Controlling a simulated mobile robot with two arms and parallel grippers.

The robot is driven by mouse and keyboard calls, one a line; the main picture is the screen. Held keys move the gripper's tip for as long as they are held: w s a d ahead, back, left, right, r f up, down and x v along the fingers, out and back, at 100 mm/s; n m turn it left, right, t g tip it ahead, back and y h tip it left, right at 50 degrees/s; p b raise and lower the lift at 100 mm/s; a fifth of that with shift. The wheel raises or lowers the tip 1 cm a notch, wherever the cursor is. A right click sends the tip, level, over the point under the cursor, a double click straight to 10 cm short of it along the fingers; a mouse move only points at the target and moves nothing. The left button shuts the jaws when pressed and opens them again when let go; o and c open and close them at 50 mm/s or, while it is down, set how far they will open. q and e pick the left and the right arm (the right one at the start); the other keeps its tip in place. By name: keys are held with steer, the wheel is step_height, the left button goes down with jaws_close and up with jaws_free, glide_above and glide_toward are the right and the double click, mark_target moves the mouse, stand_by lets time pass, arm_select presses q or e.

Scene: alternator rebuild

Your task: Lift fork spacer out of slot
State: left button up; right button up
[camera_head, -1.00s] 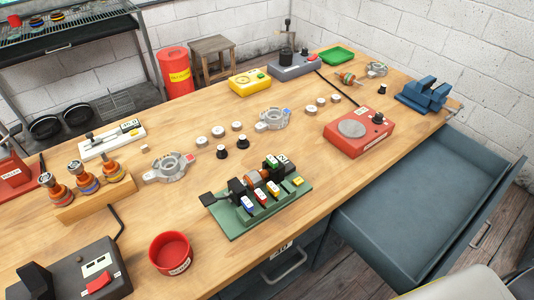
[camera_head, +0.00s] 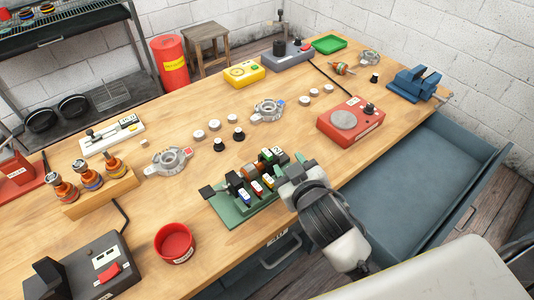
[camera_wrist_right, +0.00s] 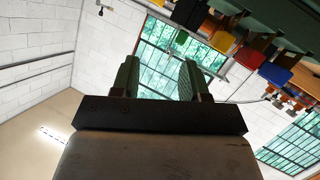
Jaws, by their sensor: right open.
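The green fixture (camera_head: 234,215) stands near the front edge of the table. It holds a copper-coloured rotor part and several small pieces with coloured tabs, among them a blue tab (camera_head: 243,197), a red tab (camera_head: 257,187) and a yellow tab (camera_head: 268,181). I cannot tell which piece is the fork spacer. My right gripper (camera_head: 289,172) is at the fixture's right end and hides part of it. In the right wrist view my right gripper (camera_wrist_right: 158,76) is open and empty, with a yellow tab (camera_wrist_right: 222,42) and a blue tab (camera_wrist_right: 275,73) beyond it at upper right. My left gripper is out of view.
A red bowl (camera_head: 174,243) stands left of the fixture, and a red scale (camera_head: 351,122) stands behind it to the right. Black knobs and an alternator housing (camera_head: 171,160) lie behind. An open drawer (camera_head: 410,185) juts out at the right.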

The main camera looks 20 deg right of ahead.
steer(key=w+a+r+n+t+y, duration=0.2)
steer(key=a+r+n+t+y, duration=0.15)
steer(key=r, duration=0.35)
steer(key=w+a+r+n+t+y, duration=0.3)
steer(key=a+r+n+y, duration=0.2)
steer(key=r, duration=0.2)
steer(key=s+a+r+n+g+y, duration=0.35)
steer(key=a+n+g+y, duration=0.35)
steer(key=n+y, duration=0.45)
steer(key=n+g+h+p, duration=0.1)
steer(key=n+g+h, duration=1.4)
steer(key=h, duration=0.5)
glide_above(267, 152)
steer(key=shift+n+t, duration=0.4)
steer(key=shift+t, duration=0.05)
steer(key=f, duration=1.4)
steer(key=shift+s+d, duration=0.25)
steer(key=shift+s, duration=0.05)
steer(key=f, duration=0.1)
steer(key=f+p, duration=0.1)
steer(key=f, duration=0.1)
steer(key=f+p, duration=0.1)
steer(key=shift+w+a+f, duration=0.25)
steer(key=shift+a+f, duration=0.05)
steer(key=shift+f, duration=0.55)
jaws_close()
